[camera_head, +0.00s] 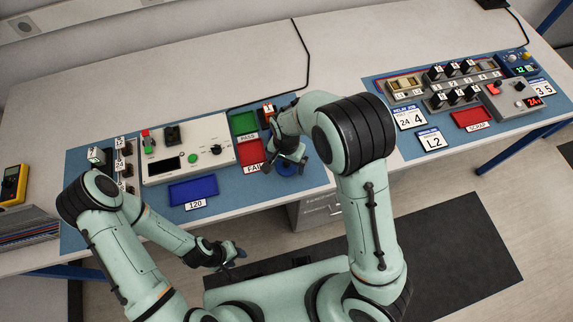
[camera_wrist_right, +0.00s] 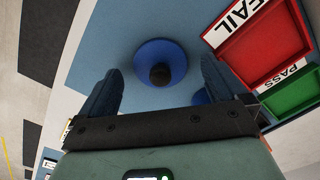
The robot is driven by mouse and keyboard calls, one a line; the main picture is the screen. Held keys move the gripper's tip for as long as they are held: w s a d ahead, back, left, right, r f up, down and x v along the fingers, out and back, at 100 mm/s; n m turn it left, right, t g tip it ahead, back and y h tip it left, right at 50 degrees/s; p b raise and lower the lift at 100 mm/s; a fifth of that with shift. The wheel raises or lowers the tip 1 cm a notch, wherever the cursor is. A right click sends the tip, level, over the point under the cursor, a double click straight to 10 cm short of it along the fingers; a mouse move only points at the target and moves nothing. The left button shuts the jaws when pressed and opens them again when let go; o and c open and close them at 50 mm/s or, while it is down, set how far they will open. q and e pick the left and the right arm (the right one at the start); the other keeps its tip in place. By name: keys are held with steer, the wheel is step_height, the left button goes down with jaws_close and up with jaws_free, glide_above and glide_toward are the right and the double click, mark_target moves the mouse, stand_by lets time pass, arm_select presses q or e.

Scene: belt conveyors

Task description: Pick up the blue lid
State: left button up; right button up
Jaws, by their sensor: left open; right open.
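The blue lid (camera_head: 287,169) is a round blue disc on the blue mat, near its front edge, partly hidden by my right gripper in the head view. In the right wrist view the lid (camera_wrist_right: 145,56) shows a dark knob (camera_wrist_right: 160,74) at its middle. My right gripper (camera_wrist_right: 160,82) is open, its two fingers on either side of the knob in this view and apart from it. In the head view my right gripper (camera_head: 291,160) is over the lid. My left gripper (camera_head: 236,256) is open and empty in front of the table edge, away from the lid.
A red FAIL tray (camera_head: 249,154) and a green PASS tray (camera_head: 243,123) lie beside the lid. A blue tray (camera_head: 193,190) and a white tester box (camera_head: 187,148) are further left. A second mat (camera_head: 455,135) with devices is at the right.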

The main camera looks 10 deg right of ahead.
steer(key=shift+f, duration=0.45)
steer(key=shift+c, duration=0.4)
steer(key=c, duration=1)
steer(key=shift+r, duration=0.1)
steer(key=shift+c, duration=0.2)
